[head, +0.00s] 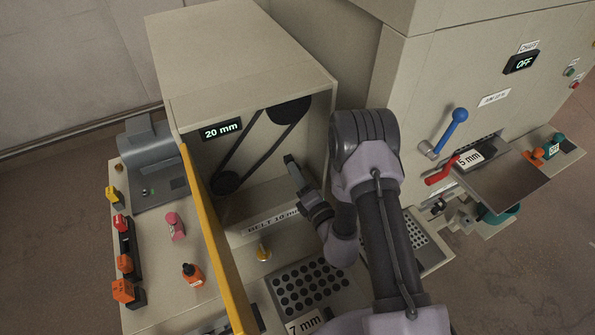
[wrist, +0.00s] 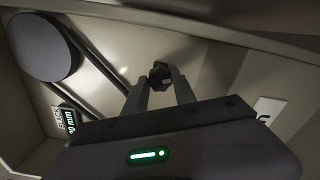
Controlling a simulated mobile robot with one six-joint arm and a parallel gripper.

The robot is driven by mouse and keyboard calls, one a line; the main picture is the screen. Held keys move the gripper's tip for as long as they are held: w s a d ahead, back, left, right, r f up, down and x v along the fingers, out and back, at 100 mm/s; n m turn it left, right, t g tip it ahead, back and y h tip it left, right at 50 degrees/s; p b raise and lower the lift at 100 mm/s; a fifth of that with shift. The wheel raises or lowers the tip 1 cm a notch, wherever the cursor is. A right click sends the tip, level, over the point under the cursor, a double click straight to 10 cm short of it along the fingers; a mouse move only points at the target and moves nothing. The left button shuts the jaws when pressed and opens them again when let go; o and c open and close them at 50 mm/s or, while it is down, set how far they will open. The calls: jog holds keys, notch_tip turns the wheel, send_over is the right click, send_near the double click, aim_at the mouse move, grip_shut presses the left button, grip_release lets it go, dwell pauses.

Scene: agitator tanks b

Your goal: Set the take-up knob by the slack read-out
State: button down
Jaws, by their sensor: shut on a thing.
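The slack read-out (head: 221,130) on the belt housing's front shows 20 mm. It also shows, partly cut off and turned on its side, in the wrist view (wrist: 70,121). A black belt (head: 245,146) runs between an upper pulley (head: 289,110) and a lower pulley (head: 226,182). My gripper (head: 291,162) reaches into the open housing, right of the belt. In the wrist view its two fingers (wrist: 160,86) are shut on a small dark knob (wrist: 160,74). I cannot make out the knob in the head view. A label (head: 271,221) below reads BELT 10 mm, partly covered by my arm.
A yellow door (head: 215,240) stands open at the housing's left. A side bench (head: 160,250) holds several coloured items. A blue lever (head: 446,130) and a red lever (head: 441,171) project at right.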

jog(key=m+p, duration=0.2)
jog(key=m, duration=0.4)
jog(key=shift+r, duration=0.1)
jog(key=shift+m, duration=0.3)
dwell(0.4)
jog(key=c, duration=1)
grip_release()
jog(key=shift+w, duration=0.1)
